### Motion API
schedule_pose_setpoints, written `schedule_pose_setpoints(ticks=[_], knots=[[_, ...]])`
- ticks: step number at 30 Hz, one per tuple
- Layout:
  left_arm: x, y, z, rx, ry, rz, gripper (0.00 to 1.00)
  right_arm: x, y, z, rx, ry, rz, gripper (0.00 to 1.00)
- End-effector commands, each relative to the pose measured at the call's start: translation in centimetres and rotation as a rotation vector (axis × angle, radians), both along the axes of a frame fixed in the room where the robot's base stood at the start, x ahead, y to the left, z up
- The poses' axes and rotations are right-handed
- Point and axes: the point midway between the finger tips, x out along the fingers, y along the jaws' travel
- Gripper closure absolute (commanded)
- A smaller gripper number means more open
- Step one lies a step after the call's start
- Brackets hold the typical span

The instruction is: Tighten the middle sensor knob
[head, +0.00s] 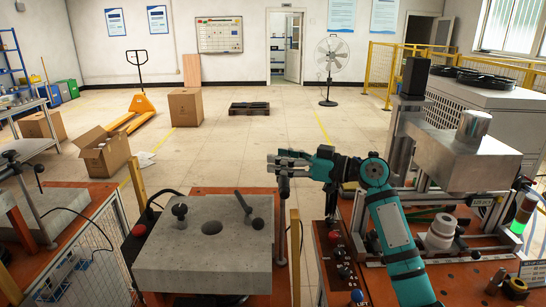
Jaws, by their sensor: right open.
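A grey block (205,262) on the middle station carries a dark knob (180,210) on its left, a round dark hole in its centre, and a dark angled handle (243,203) with another small knob (258,223) on its right. I cannot tell for sure which of these is the middle sensor knob. My right gripper (278,164) is open and looks empty. It is above and behind the right edge of the grey block, apart from the knobs. A thin upright rod stands just below it. My left gripper is out of view.
A machine with a metal block (466,155) and a white ring-shaped part (440,233) stands at the right. A red button (139,230) is left of the grey block. Another block station (52,215) is at the left.

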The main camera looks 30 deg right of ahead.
Motion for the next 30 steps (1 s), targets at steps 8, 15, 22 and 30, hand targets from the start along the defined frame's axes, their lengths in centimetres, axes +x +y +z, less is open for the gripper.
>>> schedule_pose_setpoints(ticks=[8,15,22,30], knots=[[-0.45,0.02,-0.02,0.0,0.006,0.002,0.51,0.0,-0.01,-0.01,0.0,0.0,0.0,0.52],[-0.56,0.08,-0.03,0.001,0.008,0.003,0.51,0.01,-0.01,0.0,0.0,0.0,0.0,0.84],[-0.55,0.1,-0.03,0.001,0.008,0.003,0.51,0.01,-0.01,0.01,0.001,-0.001,0.0,1.0],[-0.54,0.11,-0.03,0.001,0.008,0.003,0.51,0.0,-0.01,0.0,0.0,0.0,-0.004,1.0]])
